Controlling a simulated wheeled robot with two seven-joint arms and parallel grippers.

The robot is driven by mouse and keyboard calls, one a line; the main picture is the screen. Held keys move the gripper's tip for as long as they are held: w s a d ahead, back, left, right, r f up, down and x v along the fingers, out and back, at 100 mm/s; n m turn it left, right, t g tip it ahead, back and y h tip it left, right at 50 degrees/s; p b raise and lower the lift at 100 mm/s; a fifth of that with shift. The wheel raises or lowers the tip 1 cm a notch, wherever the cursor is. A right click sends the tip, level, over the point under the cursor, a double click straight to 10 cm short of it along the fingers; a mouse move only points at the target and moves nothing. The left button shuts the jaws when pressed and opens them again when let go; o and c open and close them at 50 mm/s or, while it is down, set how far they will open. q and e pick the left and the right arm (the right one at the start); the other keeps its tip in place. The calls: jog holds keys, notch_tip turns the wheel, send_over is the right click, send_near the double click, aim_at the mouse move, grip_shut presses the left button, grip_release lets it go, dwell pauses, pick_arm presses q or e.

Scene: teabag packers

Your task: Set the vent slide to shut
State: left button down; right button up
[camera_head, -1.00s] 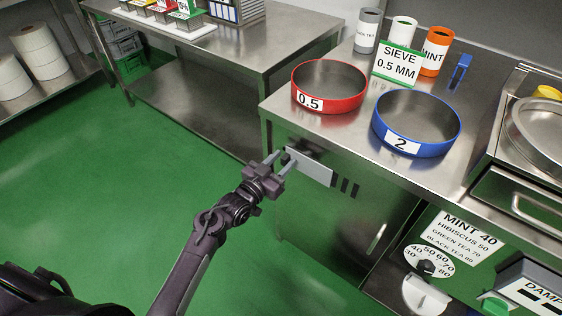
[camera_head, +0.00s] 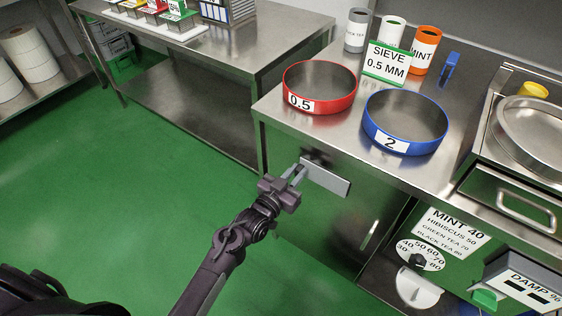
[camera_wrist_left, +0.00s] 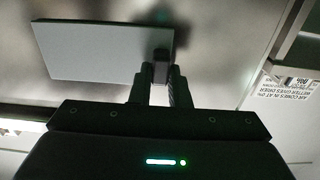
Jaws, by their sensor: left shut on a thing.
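The vent slide (camera_head: 328,178) is a flat grey plate on the steel front of the bench, below the red sieve. No dark vent slots show beside the plate. My left gripper (camera_head: 297,171) is shut on the slide's small dark knob at the plate's left end. The left wrist view shows the fingertips (camera_wrist_left: 160,82) closed around the knob (camera_wrist_left: 160,45), with the plate (camera_wrist_left: 110,52) stretching to the left. My right gripper is not in view.
A red sieve (camera_head: 345,101) and a blue sieve (camera_head: 425,145) stand on the bench above. A vertical door handle (camera_head: 369,235) lies to the right, with a dial (camera_head: 418,259) beyond it. Green floor is open at the left.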

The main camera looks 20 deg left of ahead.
pick_arm(q)
jog(key=shift+s+d, duration=0.15)
jog(key=shift+d, duration=0.25)
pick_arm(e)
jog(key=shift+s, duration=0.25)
pick_arm(q)
jog(key=c, duration=1.4)
grip_release()
jog(key=shift+d, duration=0.1)
jog(key=shift+o, duration=0.2)
jog(key=v, duration=0.8)
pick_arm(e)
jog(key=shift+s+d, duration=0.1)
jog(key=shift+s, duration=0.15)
